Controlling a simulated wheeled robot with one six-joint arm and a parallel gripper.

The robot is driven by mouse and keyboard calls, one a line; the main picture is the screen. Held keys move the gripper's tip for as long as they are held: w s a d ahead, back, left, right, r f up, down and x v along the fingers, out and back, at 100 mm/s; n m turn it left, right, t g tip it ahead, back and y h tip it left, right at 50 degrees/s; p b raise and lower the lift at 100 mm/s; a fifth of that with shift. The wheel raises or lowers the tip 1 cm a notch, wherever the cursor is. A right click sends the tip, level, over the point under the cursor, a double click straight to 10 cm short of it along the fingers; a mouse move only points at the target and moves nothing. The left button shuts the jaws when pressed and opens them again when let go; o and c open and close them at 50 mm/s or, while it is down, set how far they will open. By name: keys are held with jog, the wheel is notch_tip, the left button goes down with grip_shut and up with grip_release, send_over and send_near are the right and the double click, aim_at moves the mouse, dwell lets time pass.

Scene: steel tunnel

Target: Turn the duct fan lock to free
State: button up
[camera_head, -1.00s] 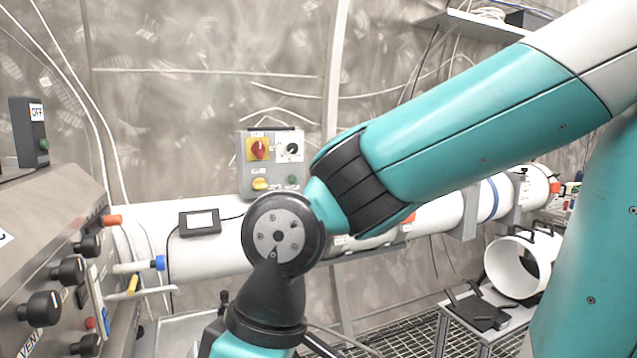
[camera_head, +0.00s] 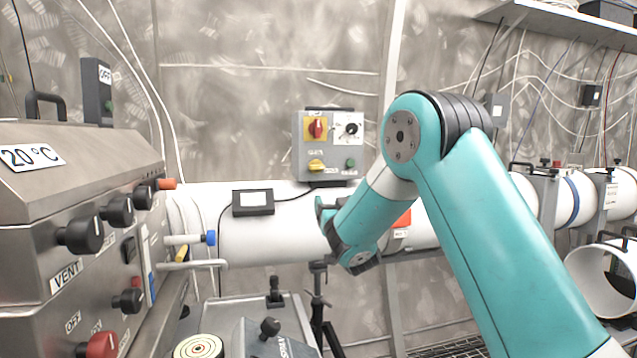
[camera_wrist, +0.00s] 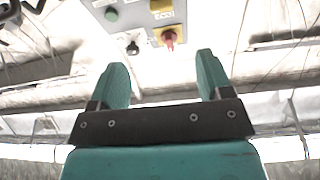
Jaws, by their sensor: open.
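A grey control box (camera_head: 299,165) is on the wall above the white duct in the head view. It carries a red knob (camera_head: 317,128) on a yellow plate, a black knob (camera_head: 351,129) on a white plate, a yellow knob (camera_head: 317,165) and a green button (camera_head: 351,163). I cannot read which is the fan lock. My gripper (camera_wrist: 160,62) is open and empty. In the wrist view the box appears upside down beyond the fingers, with its red knob (camera_wrist: 169,39) and yellow knob (camera_wrist: 160,5). In the head view my gripper is below the box, apart from it.
The white duct (camera_head: 280,235) runs behind my gripper, with a small black display (camera_head: 253,202) on it. A steel panel with black knobs (camera_head: 85,235) stands at left. A cart with a round target (camera_head: 198,347) is at the bottom. A shelf (camera_head: 560,22) is at upper right.

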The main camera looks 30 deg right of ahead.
jog(key=t, duration=0.1)
jog(key=p, duration=0.9)
send_near(318, 168)
jog(key=r, duration=0.1)
jog(key=shift+n, duration=0.3)
jog(key=x, duration=0.3)
jog(key=p+x, duration=0.1)
jog(key=x, duration=0.2)
jog(key=p+x, duration=0.1)
jog(key=x, duration=0.2)
jog(key=shift+w+d+f, duration=0.1)
jog(key=shift+w+f, duration=0.05)
jog(key=shift+f, duration=0.25)
jog(key=c, duration=0.9)
